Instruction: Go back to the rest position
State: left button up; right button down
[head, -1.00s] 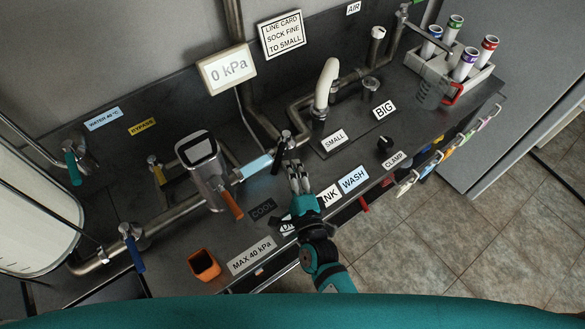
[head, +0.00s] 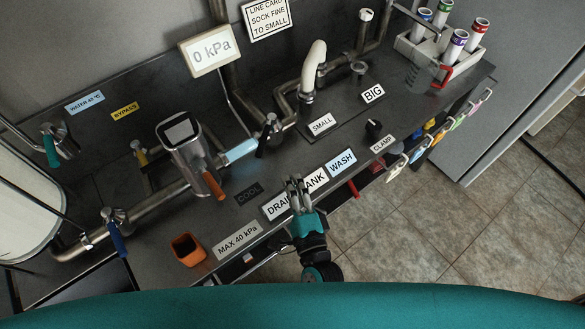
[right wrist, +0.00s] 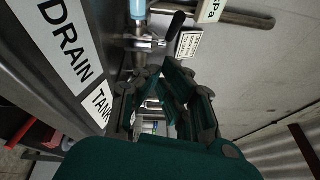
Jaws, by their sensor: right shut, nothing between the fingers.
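My right gripper (head: 294,184) is shut and empty in the head view, over the front edge of the bench by the DRAIN and TANK labels (head: 277,206). It stands in front of the black-handled valve (head: 268,135) and apart from it. The right wrist view shows its fingers (right wrist: 165,90) close up, with the DRAIN label (right wrist: 62,40) to the left and the black valve handle (right wrist: 175,25) beyond the fingers. My left gripper does not show in either view.
A grey bench (head: 225,225) carries pipes, a blue-handled valve (head: 117,238), an orange cup (head: 187,248) and a gauge reading 0 kPa (head: 209,48). Coloured clamps (head: 440,130) hang along the front edge. Tiled floor lies open in front.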

jog(key=shift+v, duration=1.25)
jog(key=shift+s+a, duration=0.1)
jog(key=shift+s, duration=0.1)
jog(key=n+g, duration=0.1)
jog(key=n+y, duration=0.1)
jog(key=n, duration=0.1)
jog(key=shift+w+f+g, duration=0.2)
jog(key=shift+g, duration=0.2)
jog(key=s+d+f+n+g+h, duration=0.25)
jog(key=s+d+n+g, duration=0.35)
jog(key=d+n, duration=0.3)
jog(key=s+d+f+n+g+h, duration=0.1)
jog(key=s+d+n+g+h, duration=0.2)
jog(key=s+d+n+g, duration=0.6)
notch_tip(320, 180, down, 24)
jog(key=w+d+m+t, duration=0.1)
jog(key=m, duration=0.1)
jog(key=s+d+f, duration=0.1)
jog(key=s+f, duration=0.7)
jog(key=s+d+f+g, duration=0.1)
jog(key=s+d+f, duration=0.1)
jog(key=s+f, duration=0.7)
jog(key=shift+d+n, duration=0.3)
jog(key=shift+s+f, duration=0.1)
jog(key=shift+s, duration=0.05)
